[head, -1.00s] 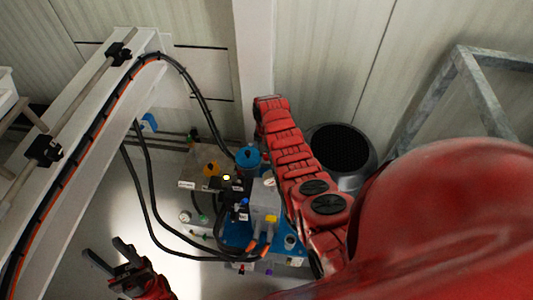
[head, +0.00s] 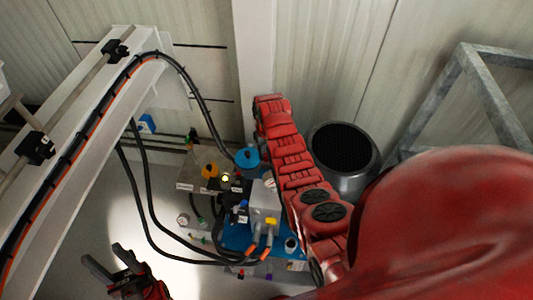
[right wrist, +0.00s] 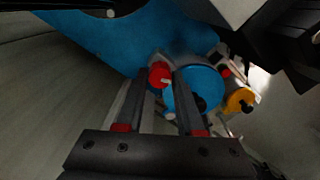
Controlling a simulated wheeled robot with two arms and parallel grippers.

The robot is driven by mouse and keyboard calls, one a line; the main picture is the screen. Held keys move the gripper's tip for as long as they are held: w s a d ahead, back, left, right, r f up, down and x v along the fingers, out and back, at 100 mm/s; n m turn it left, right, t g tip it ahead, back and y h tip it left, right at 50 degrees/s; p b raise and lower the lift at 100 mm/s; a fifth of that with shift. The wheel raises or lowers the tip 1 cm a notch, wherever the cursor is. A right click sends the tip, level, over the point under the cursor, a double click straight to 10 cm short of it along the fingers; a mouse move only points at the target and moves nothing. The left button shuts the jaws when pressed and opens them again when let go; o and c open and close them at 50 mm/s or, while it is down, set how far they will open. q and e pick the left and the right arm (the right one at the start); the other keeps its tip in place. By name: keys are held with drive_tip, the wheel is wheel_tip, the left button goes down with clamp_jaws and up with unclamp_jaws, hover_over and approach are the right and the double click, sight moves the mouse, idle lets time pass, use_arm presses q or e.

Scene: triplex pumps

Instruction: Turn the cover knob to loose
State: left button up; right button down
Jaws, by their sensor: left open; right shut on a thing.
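In the right wrist view, a small red knob (right wrist: 160,75) sits between the fingertips of my right gripper (right wrist: 162,77), which is shut on it. A blue round part (right wrist: 195,92) is just right of the knob, and a yellow knob (right wrist: 240,100) is further right. I cannot tell any marking for loose. In the head view, my red right arm hides the right gripper and the red knob. My left gripper (head: 103,254) is open and empty at the lower left, apart from the pump unit (head: 235,233).
A white beam (head: 75,125) is at left, a dark-topped bin (head: 345,150) and metal frame (head: 490,95) at right.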

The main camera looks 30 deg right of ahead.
idle(0.5)
drive_tip(key=c, duration=0.5)
unclamp_jaws()
drive_tip(key=shift+r, duration=0.7)
wheel_tip(320, 180, up, 4)
drive_tip(key=shift+w+f+b, duration=0.15)
drive_tip(key=shift+f+b, duration=0.05)
drive_tip(key=shift+b, duration=0.15)
wheel_tip(320, 180, up, 3)
drive_tip(key=shift+r+p, duration=0.1)
drive_tip(key=shift+p, duration=0.6)
wheel_tip(320, 180, up, 9)
drive_tip(key=p, duration=0.8)
hover_over(266, 154)
drive_tip(key=shift+s+r, duration=0.15)
drive_tip(key=shift+s, duration=0.05)
